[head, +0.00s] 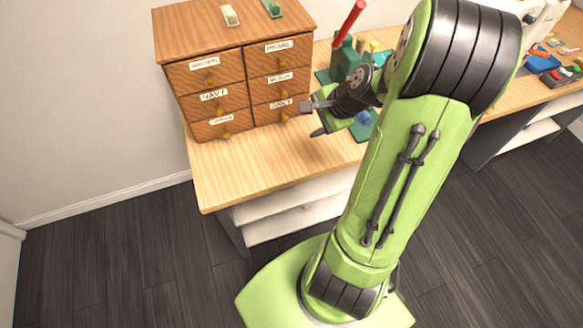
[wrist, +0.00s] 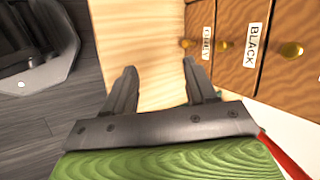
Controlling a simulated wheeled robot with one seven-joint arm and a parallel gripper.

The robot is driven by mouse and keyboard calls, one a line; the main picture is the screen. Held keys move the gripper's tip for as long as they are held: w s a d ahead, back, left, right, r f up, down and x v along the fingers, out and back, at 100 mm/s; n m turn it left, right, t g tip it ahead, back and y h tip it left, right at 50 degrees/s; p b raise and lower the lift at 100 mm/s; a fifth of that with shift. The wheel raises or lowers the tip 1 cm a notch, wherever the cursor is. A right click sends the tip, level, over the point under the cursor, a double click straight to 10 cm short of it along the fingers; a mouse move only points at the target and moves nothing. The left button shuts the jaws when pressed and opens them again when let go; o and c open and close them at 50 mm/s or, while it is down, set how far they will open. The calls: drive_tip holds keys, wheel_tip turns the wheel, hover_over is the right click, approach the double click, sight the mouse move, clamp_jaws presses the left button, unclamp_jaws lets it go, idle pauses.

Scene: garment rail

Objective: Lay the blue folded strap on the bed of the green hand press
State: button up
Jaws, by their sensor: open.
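The green hand press (head: 344,62) stands at the back of the wooden desk, with its red lever (head: 350,20) tilted up. My arm hides part of it and its bed. A small blue item (head: 364,117) lies on a green surface just beyond my gripper; I cannot tell whether it is the folded strap. Other blue items (head: 541,63) lie far right. My gripper (head: 311,119) is open and empty, in front of the drawer cabinet and left of the press. In the wrist view its fingers (wrist: 160,70) are apart, with only bare tabletop between them.
A wooden drawer cabinet (head: 232,66) with labelled drawers and brass knobs stands close to my gripper; its drawers (wrist: 285,50) fill the wrist view's right. Two small items lie on top. The desk's front left (head: 235,175) is clear. A white machine (head: 548,20) stands far right.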

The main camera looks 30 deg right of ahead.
drive_tip(key=s+a+r+n+g+h, duration=0.1)
drive_tip(key=s+a+r+n, duration=0.3)
drive_tip(key=a+r+n, duration=0.5)
drive_tip(key=s+a+r+n, duration=0.2)
drive_tip(key=s+a+n, duration=0.2)
drive_tip(key=s, duration=0.2)
drive_tip(key=s+a+r+n+h, duration=0.1)
drive_tip(key=s+a+n, duration=0.3)
drive_tip(key=s+n, duration=0.1)
drive_tip(key=shift+s+r, duration=0.35)
drive_tip(key=shift+s, duration=0.3)
